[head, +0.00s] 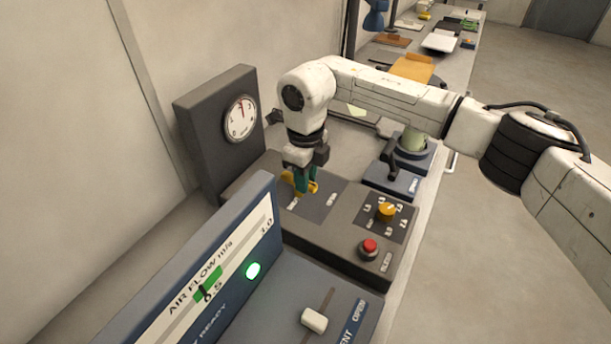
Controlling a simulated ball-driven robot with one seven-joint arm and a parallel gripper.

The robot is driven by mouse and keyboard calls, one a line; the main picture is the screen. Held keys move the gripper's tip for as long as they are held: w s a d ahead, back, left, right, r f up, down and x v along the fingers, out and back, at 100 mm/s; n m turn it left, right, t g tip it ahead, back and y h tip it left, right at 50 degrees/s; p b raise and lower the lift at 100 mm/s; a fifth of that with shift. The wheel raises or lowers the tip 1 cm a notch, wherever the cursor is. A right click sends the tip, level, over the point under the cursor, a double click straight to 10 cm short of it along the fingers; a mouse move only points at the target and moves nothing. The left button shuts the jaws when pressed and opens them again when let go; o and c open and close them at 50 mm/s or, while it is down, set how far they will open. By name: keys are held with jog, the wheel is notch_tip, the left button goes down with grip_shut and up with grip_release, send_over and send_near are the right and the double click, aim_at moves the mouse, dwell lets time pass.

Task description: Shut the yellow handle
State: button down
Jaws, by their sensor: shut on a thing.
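The yellow handle (312,187) sits on a dark plate on top of a grey control box, under my gripper. My gripper (303,185) points down from the white arm, with its green fingertips shut on the yellow handle. The fingers and wrist cover part of the handle, so its exact angle is hard to read. The labels on the plate beside it are too small to read.
The grey box (325,241) also bears a yellow knob (387,211) and a red button (369,248). A round gauge (241,119) stands behind left. A blue air-flow panel (225,275) with a lit green lamp (253,270) and a white slider (314,319) is in front.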

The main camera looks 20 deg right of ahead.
jog(key=m, duration=0.1)
jog(key=m+p, duration=0.1)
jog(key=m, duration=0.2)
jog(key=shift+s+a+r+m, duration=0.1)
jog(key=shift+a+r+m, duration=0.05)
jog(key=shift+a+m, duration=0.15)
jog(key=m, duration=0.2)
jog(key=m+p, duration=0.1)
jog(key=m, duration=0.1)
jog(key=shift+a+m+p, duration=0.3)
jog(key=shift+a, duration=0.05)
jog(key=m, duration=0.1)
jog(key=m+p, duration=0.1)
jog(key=m, duration=0.2)
jog(key=shift+a+m+p, duration=0.3)
jog(key=shift+p, duration=0.05)
jog(key=shift+w+a+m+p, duration=0.2)
jog(key=shift+m+p, duration=0.25)
jog(key=shift+m, duration=0.6)
jog(key=shift+w+a+m+p, duration=0.15)
jog(key=shift+m+p, duration=0.3)
jog(key=shift+m, duration=0.6)
jog(key=shift+d, duration=0.1)
jog(key=c, duration=1)
grip_release()
jog(key=shift+o, duration=0.2)
notch_tip(320, 180, up, 11)
jog(key=b, duration=0.2)
jog(key=shift+f, duration=0.2)
